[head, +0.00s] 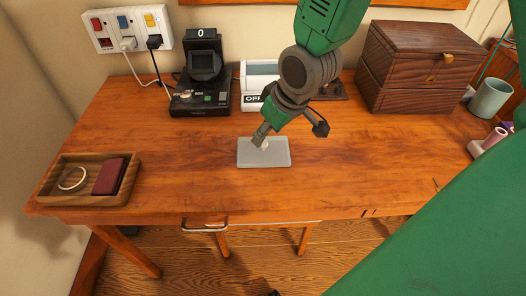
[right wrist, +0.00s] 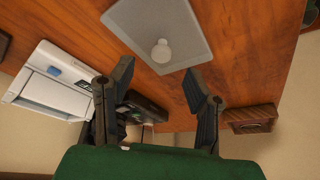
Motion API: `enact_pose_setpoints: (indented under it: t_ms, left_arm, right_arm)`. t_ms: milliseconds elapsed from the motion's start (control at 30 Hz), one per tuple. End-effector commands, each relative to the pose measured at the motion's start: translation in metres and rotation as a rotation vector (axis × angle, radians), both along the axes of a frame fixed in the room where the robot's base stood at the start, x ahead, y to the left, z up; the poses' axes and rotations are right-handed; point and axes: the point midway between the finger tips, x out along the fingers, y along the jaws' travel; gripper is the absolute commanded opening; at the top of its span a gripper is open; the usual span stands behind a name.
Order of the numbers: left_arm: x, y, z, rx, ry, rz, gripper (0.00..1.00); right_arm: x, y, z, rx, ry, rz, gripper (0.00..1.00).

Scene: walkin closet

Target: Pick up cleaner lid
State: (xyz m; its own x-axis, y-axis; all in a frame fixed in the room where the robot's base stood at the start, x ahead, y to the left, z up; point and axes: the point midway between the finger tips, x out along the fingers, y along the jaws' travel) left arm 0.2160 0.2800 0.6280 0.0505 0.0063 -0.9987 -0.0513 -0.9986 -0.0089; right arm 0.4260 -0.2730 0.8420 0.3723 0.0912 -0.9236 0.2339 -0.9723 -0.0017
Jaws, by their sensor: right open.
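The cleaner lid (head: 280,159) is a flat grey rectangular plate lying on the wooden desk (head: 190,150), near the middle. A small pale round knob stands on it. In the right wrist view the lid (right wrist: 150,18) is at the top, with its knob (right wrist: 161,50) showing clearly. My right gripper (head: 261,139) points down over the lid, close to the knob, and hides part of it in the head view. In the right wrist view its two fingers (right wrist: 160,74) are spread apart with nothing between them, and the knob lies just beyond the tips. My left gripper is not in view.
A white device marked OFF (head: 258,74) stands behind the lid, partly hidden by my arm. A black device (head: 203,85) is left of it. A wooden box (head: 412,70) stands back right. A wooden tray (head: 75,200) is at left. Desk around the lid is clear.

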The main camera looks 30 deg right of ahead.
Motion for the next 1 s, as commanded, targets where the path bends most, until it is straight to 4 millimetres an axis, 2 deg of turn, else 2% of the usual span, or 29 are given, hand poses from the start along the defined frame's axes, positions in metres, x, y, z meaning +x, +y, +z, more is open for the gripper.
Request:
enact_pose_setpoints:
  t_ms: [100, 233, 367, 567, 600, 667, 700, 733, 1000]
  left_arm:
    - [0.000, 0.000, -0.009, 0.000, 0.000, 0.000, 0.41]
    - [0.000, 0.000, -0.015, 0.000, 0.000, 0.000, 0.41]
    - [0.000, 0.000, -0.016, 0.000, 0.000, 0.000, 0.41]
    - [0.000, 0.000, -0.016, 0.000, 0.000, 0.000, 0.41]
    - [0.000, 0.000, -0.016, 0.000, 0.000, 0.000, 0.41]
    - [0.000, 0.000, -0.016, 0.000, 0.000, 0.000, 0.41]
    - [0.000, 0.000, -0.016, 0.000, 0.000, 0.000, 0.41]
    - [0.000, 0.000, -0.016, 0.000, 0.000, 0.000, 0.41]
    - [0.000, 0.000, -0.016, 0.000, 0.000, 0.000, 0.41]
  right_arm:
    - [0.005, 0.000, -0.021, -0.001, 0.003, 0.000, 0.44]
    - [0.011, 0.001, -0.039, -0.001, 0.004, 0.001, 0.44]
    - [0.015, 0.002, -0.046, -0.002, 0.001, 0.001, 0.44]
    - [0.015, 0.002, -0.045, -0.002, 0.000, -0.001, 0.44]
    - [0.015, 0.002, -0.045, -0.001, 0.001, 0.000, 0.41]
    - [0.015, 0.002, -0.045, -0.001, 0.001, 0.000, 0.20]
    - [0.015, 0.002, -0.045, -0.001, 0.001, 0.000, 0.05]
    - [0.015, 0.002, -0.045, -0.001, 0.001, 0.000, 0.00]
    - [0.015, 0.002, -0.045, -0.001, 0.001, 0.000, 0.00]
